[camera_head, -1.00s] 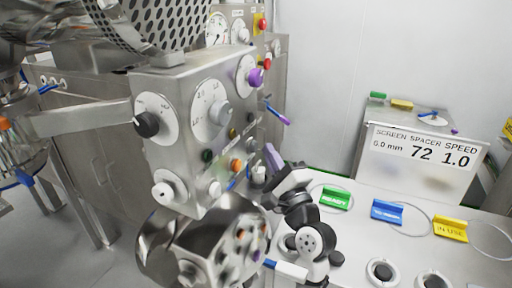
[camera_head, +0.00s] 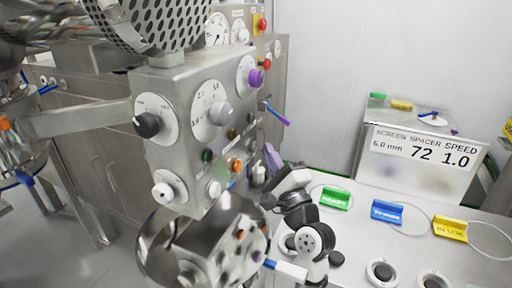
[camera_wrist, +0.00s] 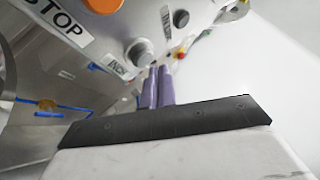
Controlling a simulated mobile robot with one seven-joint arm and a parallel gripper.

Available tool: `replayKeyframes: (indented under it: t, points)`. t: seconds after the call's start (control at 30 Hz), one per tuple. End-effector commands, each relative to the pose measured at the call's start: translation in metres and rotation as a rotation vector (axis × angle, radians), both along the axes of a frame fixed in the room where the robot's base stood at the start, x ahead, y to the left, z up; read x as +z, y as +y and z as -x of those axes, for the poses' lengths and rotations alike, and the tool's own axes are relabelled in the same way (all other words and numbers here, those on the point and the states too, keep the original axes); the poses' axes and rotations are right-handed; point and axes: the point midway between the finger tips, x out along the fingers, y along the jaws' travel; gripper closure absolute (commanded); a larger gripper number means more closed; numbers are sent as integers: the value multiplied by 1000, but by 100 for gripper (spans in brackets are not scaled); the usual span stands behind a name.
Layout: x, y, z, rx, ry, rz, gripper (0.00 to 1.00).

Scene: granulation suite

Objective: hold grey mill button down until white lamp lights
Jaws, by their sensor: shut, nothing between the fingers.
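A grey button (camera_wrist: 138,52) sits on the steel panel in the wrist view, beside a small label and right of the orange button (camera_wrist: 103,5) with the STOP label. My gripper (camera_wrist: 159,72) has its two purple fingers together and empty, with the tips just below and right of the grey button. Whether they touch the panel I cannot tell. In the head view my gripper (camera_head: 270,158) is at the right side of the control panel (camera_head: 185,75), and my arm hides part of it. I cannot pick out the white lamp or see whether it is lit.
The panel has a black knob (camera_head: 147,124), a purple knob (camera_head: 256,77) and a green button (camera_head: 208,155) nearby. Green (camera_head: 335,199), blue (camera_head: 387,211) and yellow (camera_head: 450,228) tags lie on the pale bench at right. A display box (camera_head: 425,150) stands behind them.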

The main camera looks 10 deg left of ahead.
Motion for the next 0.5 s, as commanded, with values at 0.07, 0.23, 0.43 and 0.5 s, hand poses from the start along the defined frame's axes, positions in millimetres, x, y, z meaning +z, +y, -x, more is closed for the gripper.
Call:
replayKeyframes:
  t: [0.07,0.23,0.43,0.5]
  points:
    - [1,3,-1,1,1,0,100]
    - [0,7,-2,0,1,1,100]
    - [0,7,-2,0,1,1,100]
    - [0,7,-2,0,0,0,100]
